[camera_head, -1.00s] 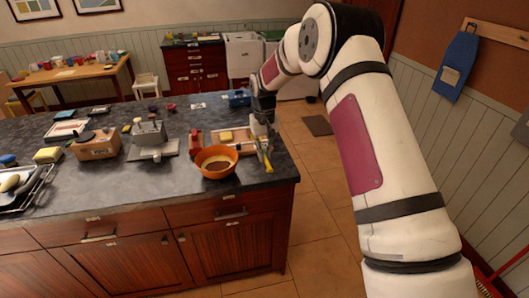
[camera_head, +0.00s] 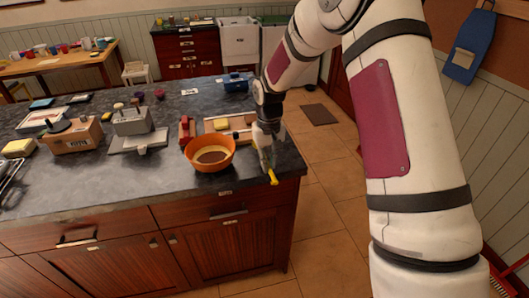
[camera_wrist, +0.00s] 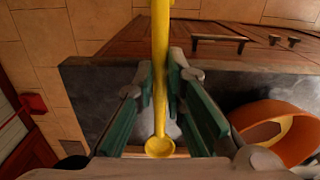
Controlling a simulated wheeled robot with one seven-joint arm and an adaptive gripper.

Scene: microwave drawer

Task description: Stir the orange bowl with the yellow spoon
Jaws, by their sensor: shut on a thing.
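The orange bowl (camera_head: 211,160) stands upright near the front right corner of the dark counter, with a brownish content inside. It also shows at the right edge of the wrist view (camera_wrist: 292,132). My gripper (camera_head: 264,162) is just right of the bowl, above the counter's right end. It is shut on the yellow spoon (camera_wrist: 160,70), which lies between the green-padded fingers in the wrist view. One rounded end of the spoon shows low in that view. In the head view the spoon's other end (camera_head: 271,177) sticks out toward the counter's front edge. The spoon is outside the bowl.
A wooden board with a yellow block (camera_head: 221,124) lies behind the bowl. A grey scale-like device (camera_head: 137,140) and a wooden box (camera_head: 76,139) stand to the left. A blue item (camera_head: 236,84) is farther back. The counter's front edge is close to the bowl.

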